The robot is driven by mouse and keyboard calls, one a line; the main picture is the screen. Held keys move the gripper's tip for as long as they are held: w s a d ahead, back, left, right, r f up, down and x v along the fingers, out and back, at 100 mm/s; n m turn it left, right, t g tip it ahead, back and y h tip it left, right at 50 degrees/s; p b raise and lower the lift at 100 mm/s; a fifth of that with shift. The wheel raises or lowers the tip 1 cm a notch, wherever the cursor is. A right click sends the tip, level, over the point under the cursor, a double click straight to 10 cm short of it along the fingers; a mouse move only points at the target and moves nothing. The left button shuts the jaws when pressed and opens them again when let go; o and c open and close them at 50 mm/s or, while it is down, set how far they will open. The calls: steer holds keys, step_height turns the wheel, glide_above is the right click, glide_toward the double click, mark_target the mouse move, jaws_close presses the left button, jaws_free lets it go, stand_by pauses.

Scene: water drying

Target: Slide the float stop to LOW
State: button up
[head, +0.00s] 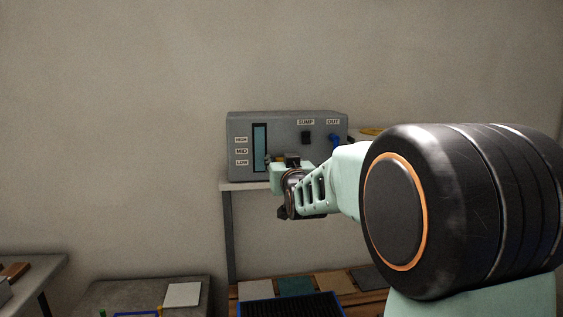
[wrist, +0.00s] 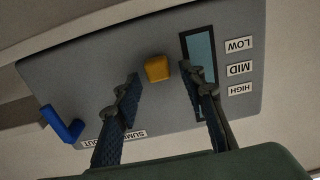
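The grey control box (head: 290,125) stands on a shelf against the wall, with a tall blue window and HIGH, MID and LOW labels at its left. In the wrist view the box face (wrist: 90,85) appears roughly upside down. A yellow-orange block (wrist: 157,68), possibly the float stop, sits beside the blue window (wrist: 201,52), about level with the LOW label (wrist: 239,45). My gripper (wrist: 160,76) is open, one finger on each side of the block, with gaps visible.
A black switch (head: 307,138) under the SUMP label and a blue lever (head: 335,139) under OUT are on the box's right side. The lever also shows in the wrist view (wrist: 62,124). The shelf (head: 234,186) lies below. Tiles and a dark tray (head: 290,306) are lower down.

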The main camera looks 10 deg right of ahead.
steer(key=s, duration=0.7)
steer(key=shift+s, duration=0.25)
steer(key=shift+r, duration=0.1)
